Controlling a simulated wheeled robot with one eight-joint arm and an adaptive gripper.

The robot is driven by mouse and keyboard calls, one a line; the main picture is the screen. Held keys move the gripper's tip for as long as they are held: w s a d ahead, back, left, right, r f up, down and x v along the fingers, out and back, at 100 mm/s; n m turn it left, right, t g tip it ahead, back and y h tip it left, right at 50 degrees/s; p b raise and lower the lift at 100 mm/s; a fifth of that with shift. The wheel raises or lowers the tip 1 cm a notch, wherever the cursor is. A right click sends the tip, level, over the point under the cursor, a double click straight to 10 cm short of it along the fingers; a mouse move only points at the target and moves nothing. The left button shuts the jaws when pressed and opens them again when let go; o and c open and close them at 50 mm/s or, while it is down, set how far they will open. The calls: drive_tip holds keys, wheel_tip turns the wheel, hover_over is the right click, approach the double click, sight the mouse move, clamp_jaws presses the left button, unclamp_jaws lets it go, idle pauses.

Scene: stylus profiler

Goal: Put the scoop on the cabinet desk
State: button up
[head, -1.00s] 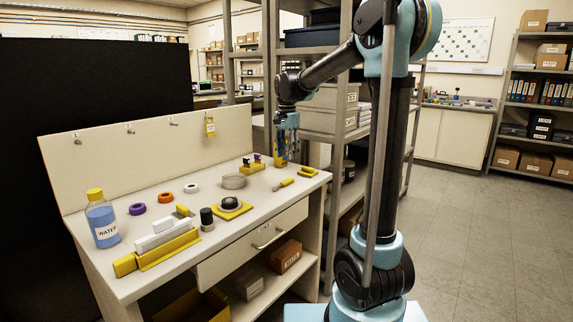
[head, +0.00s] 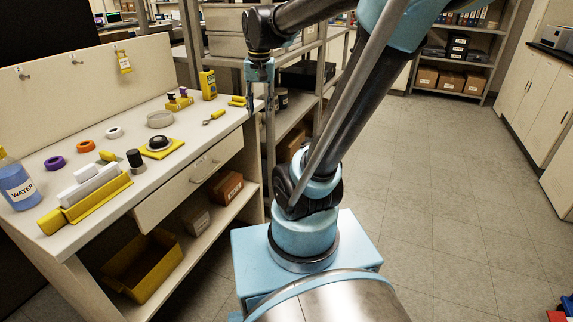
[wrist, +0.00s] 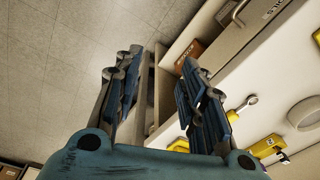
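A small tool with a yellow handle and a pale rounded end, which looks like the scoop (head: 214,116), lies on the bench top near its right front edge. It also shows in the wrist view (wrist: 241,107), right of the fingers. My gripper (head: 262,98) hangs fingers down by the bench's right end, apart from the scoop. In the wrist view its fingers are spread wide with nothing between them. The white bench (head: 192,150) has a drawer in front. A pale cabinet with a worktop (head: 515,88) stands at the far right; I cannot tell which surface is the cabinet desk.
Near the scoop are a yellow bracket-shaped piece (head: 237,101), a yellow meter (head: 208,84) and a round clear dish (head: 159,118). A water bottle (head: 17,182) stands at the left. Metal shelving (head: 192,45) is behind my arm.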

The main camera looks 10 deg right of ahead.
drive_tip(key=s+d+f+n+t, duration=0.1)
drive_tip(key=s+d+f+n, duration=0.2)
drive_tip(key=s+f, duration=1.1)
drive_tip(key=shift+s+d+n, duration=0.3)
drive_tip(key=shift+d, duration=0.85)
